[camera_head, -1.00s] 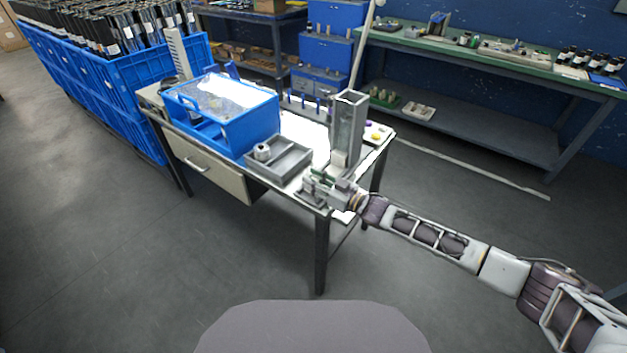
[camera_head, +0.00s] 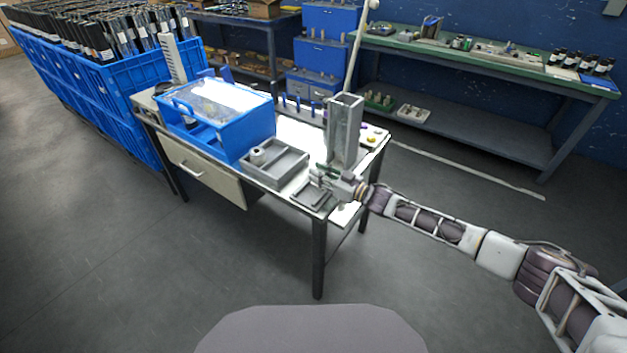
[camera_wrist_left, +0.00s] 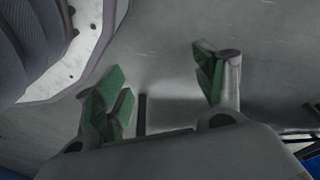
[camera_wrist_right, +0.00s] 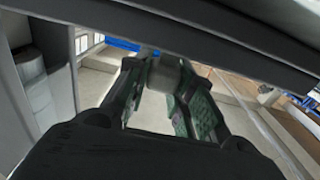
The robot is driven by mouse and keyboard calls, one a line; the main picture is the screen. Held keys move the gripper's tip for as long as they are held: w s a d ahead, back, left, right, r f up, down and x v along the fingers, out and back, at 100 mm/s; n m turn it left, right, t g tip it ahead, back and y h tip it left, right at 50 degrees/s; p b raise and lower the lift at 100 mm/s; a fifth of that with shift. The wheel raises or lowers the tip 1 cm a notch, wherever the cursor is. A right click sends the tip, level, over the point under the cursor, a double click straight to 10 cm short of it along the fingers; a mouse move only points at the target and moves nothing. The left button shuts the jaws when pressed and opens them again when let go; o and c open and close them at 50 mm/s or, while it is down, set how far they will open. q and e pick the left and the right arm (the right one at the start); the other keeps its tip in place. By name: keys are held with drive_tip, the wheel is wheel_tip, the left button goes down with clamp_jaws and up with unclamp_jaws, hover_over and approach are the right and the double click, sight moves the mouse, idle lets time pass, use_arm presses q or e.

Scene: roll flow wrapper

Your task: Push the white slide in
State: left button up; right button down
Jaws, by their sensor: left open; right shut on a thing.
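The upright grey metal chute (camera_head: 345,128) stands at the right front of the workbench. My right gripper (camera_head: 320,173) is at its foot, on the near side, with the arm coming in from the right. In the right wrist view its green-padded fingers (camera_wrist_right: 164,80) are shut on a small pale block (camera_wrist_right: 161,76), which looks like the white slide's end. The rest of the slide is hidden by the gripper and chute. My left gripper (camera_wrist_left: 165,82) is open and empty, seen only in the left wrist view, with a grey surface beyond it.
A small grey tray (camera_head: 314,197) lies at the bench's front edge just below the right gripper. A larger grey bin (camera_head: 284,168) holding a white roll and a blue box (camera_head: 229,142) stand to the left. The floor in front is clear.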

drive_tip(key=w+d, duration=0.2)
drive_tip(key=shift+w+b, duration=0.3)
drive_tip(key=shift+w, duration=0.1)
drive_tip(key=shift+w+d, duration=0.35)
drive_tip(key=shift+w, duration=0.1)
drive_tip(key=shift+d+r, duration=0.1)
drive_tip(key=shift+w, duration=0.1)
drive_tip(key=c, duration=1.5)
unclamp_jaws()
drive_tip(key=o, duration=0.3)
use_arm(q)
drive_tip(key=shift+s+d+r, duration=0.1)
drive_tip(key=shift+d+r, duration=0.15)
drive_tip(key=shift+r, duration=0.25)
drive_tip(key=shift+s+d+r, duration=0.1)
drive_tip(key=shift+d+r, duration=0.1)
drive_tip(key=shift+r, duration=0.3)
drive_tip(key=shift+w, duration=0.1)
